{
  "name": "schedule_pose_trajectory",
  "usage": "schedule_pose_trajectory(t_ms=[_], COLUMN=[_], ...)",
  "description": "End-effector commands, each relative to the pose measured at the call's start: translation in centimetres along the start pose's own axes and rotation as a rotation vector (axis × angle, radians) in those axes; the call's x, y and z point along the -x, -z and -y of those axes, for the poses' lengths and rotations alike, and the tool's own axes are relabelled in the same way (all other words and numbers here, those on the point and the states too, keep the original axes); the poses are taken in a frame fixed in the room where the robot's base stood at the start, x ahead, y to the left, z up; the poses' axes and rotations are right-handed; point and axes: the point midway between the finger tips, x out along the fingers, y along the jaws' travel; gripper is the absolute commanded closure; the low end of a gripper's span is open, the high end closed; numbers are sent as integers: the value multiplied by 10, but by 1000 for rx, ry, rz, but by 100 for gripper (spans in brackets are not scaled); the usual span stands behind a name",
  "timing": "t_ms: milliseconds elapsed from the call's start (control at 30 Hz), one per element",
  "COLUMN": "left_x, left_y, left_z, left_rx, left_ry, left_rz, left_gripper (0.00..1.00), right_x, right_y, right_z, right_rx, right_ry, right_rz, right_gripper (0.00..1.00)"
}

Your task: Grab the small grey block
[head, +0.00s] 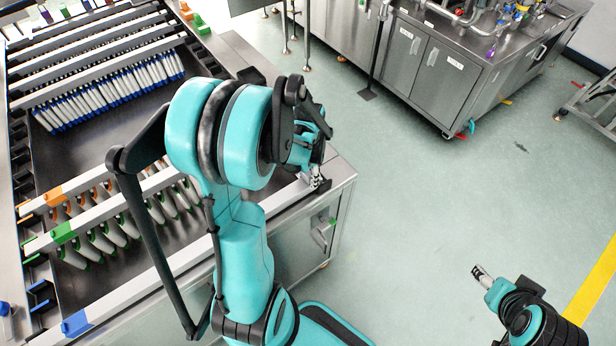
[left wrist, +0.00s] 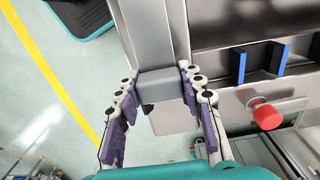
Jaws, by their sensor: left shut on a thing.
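The small grey block (left wrist: 160,86) is between the fingertips of my left gripper (left wrist: 158,84) in the left wrist view. The fingers touch it from both sides. Bare metal of the machine's edge shows around it, and I cannot tell whether the block still rests on it. In the head view my left gripper (head: 317,178) is at the machine's right corner, partly hidden by my arm; the block is not clear there. My right gripper (head: 481,271) hangs over the floor at the lower right, away from the block; its opening is too small to judge.
The metal machine (head: 335,185) carries rows of white tubes (head: 108,92) with blue, orange and green ends. A red knob (left wrist: 267,117) and blue-edged black brackets (left wrist: 238,64) are close by my left gripper. A steel cabinet (head: 425,65) stands behind, with open floor between.

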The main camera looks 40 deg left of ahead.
Motion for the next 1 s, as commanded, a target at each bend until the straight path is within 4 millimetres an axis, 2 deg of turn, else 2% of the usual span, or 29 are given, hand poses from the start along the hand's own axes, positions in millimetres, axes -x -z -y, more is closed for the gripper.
schedule_pose_trajectory(t_ms=[233,500,700,1000], left_x=[40,72,94,104], left_y=[0,27,42,51], left_z=[0,-57,-89,-105], left_rx=[0,-8,-5,0], left_ry=[0,0,0,0], left_rz=[0,0,0,0], left_gripper=[88,88,88,88], right_x=[9,14,17,18], right_y=[6,10,12,13], right_z=[0,0,0,0], right_rx=[0,0,0,0], right_ry=[0,0,0,0], right_rz=[0,0,0,0], right_gripper=[40,40,40,40])
